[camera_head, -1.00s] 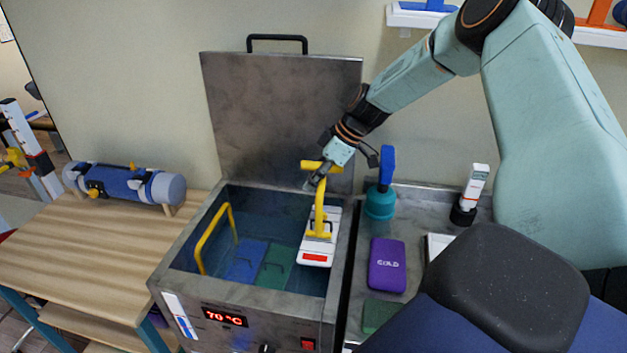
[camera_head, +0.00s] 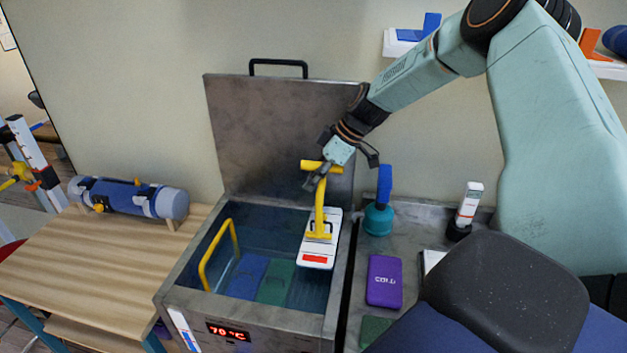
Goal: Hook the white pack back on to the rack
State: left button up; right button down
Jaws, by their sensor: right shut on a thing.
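My right gripper (camera_head: 318,177) is shut on a yellow hook tool (camera_head: 320,205), just below its crossbar handle. The white pack (camera_head: 330,246), with a red label, is at the tool's lower end by its dark loop. It is tilted, over the right part of the open steel water tank (camera_head: 174,287); I cannot tell whether its lower edge touches the water. A yellow bar (camera_head: 204,268) stands at the tank's left side and looks like part of the rack. The rest of the rack is hard to make out. My left gripper is not in view.
A blue pack (camera_head: 246,276) and a green pack (camera_head: 276,283) lie in the water. The raised lid (camera_head: 270,130) stands behind. A teal-and-blue bottle (camera_head: 378,216), purple cold pack (camera_head: 384,281) and white device (camera_head: 469,206) crowd the right counter. The wooden table (camera_head: 100,262) has free room.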

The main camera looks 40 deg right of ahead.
aim_at(317, 162)
jog(key=shift+r+p, duration=1)
jog(key=shift+r, duration=0.5)
jog(key=a, duration=0.4)
jog(key=shift+s+a, duration=0.1)
jog(key=shift+s, duration=0.1)
jog(key=shift+f, duration=0.1)
